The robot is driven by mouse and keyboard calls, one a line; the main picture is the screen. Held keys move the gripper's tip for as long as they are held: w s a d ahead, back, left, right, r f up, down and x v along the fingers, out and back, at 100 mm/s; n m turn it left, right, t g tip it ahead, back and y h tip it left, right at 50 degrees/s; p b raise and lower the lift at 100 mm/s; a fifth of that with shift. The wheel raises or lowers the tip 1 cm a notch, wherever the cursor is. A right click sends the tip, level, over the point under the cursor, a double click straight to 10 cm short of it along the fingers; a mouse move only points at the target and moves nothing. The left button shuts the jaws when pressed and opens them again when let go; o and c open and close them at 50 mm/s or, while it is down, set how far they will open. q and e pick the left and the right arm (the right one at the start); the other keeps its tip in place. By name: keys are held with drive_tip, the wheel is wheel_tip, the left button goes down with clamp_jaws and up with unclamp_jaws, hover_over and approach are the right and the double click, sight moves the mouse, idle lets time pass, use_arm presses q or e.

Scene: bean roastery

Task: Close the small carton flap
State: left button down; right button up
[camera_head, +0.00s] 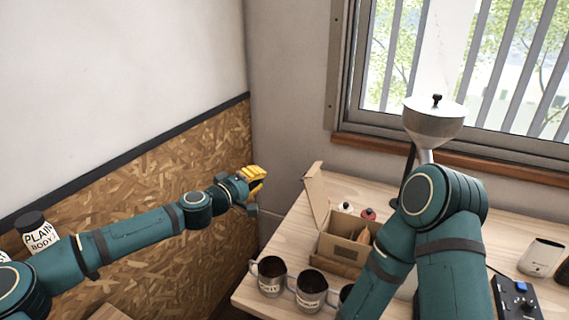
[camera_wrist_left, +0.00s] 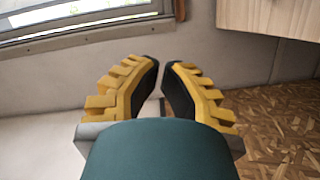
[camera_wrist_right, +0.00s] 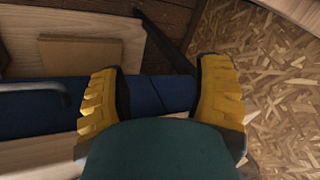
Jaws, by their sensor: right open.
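The small open carton (camera_head: 342,247) stands on the wooden table, with small items in it. Its tall flap (camera_head: 315,196) stands up at its left side, open. My left gripper (camera_head: 262,180) is in the air left of the flap, apart from it. In the left wrist view its fingers (camera_wrist_left: 161,62) are close together with a narrow empty gap; I cannot tell if they are fully shut.
Several dark mugs (camera_head: 311,290) stand along the table's front edge, before the carton. A metal funnel (camera_head: 434,120) on a stand is behind my right arm. The wall is behind the flap.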

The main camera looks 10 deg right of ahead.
use_arm(q)
drive_tip(key=w+d+f+p, duration=0.1)
drive_tip(key=w+d, duration=0.3)
drive_tip(key=d, duration=0.6)
drive_tip(key=shift+w+d+f+p, duration=0.15)
drive_tip(key=shift+d+f+p, duration=0.2)
drive_tip(key=shift+p, duration=0.1)
drive_tip(key=shift+r, duration=0.1)
